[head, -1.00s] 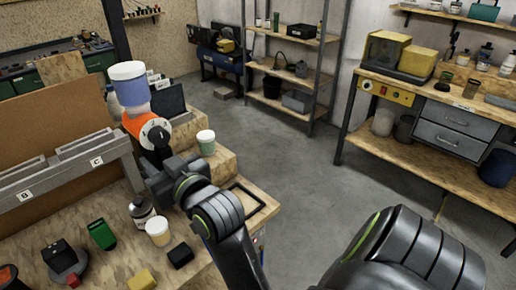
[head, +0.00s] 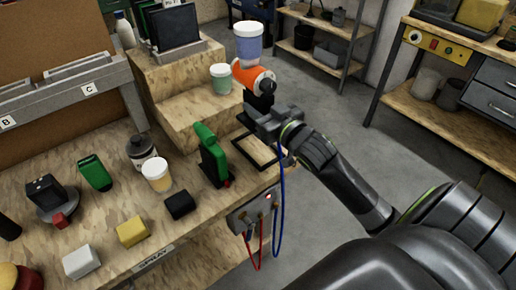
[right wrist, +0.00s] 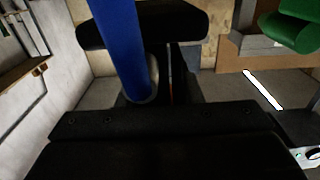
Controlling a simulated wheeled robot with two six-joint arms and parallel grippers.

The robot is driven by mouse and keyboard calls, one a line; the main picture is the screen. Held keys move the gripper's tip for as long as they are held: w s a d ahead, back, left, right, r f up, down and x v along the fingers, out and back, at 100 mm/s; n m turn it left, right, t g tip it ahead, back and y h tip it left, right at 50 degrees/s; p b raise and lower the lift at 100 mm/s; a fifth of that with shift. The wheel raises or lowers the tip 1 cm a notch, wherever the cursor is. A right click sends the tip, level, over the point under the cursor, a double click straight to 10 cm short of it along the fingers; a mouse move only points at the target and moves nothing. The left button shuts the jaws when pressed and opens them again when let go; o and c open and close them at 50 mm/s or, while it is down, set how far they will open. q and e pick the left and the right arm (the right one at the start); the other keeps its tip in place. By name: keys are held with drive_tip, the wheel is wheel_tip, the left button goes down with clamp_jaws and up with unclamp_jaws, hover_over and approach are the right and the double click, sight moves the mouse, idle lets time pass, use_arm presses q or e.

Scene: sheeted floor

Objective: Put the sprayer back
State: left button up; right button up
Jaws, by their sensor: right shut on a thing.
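The sprayer (head: 250,77) has an orange body with a dial, a black handle and a blue cup with a white lid. My right gripper (head: 260,116) is shut on its black handle and holds it upright over the bench's right end. A black square frame (head: 267,163) lies on the bench edge below the gripper, partly hidden by it. In the right wrist view, a dark part of the sprayer (right wrist: 145,28) and a blue hose (right wrist: 122,45) fill the middle; the fingertips are hidden there. My left gripper is not in view.
A green tool (head: 211,158) stands left of the frame. A green-white cup (head: 221,79) sits on the wooden step close to the sprayer. A blue cable (head: 282,205) hangs from the front panel.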

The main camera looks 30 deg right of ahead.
wheel_tip(320, 180, down, 4)
drive_tip(key=shift+a+f+b, duration=0.1)
drive_tip(key=shift+f+b, duration=0.05)
drive_tip(key=shift+b, duration=0.15)
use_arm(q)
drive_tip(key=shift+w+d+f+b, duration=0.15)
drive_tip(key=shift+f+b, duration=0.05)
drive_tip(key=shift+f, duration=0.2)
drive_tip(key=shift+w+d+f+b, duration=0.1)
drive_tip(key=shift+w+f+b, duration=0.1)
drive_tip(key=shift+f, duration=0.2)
use_arm(e)
drive_tip(key=shift+f, duration=2.3)
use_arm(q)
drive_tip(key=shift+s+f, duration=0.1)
use_arm(e)
drive_tip(key=shift+f, duration=0.1)
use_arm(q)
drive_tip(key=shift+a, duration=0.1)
use_arm(e)
drive_tip(key=o, duration=0.7)
drive_tip(key=shift+s+f, duration=0.1)
drive_tip(key=shift+c, duration=0.2)
use_arm(q)
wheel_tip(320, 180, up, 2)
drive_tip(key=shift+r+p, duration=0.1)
drive_tip(key=shift+p, duration=0.85)
use_arm(e)
drive_tip(key=s+d, duration=0.1)
drive_tip(key=s, duration=1.1)
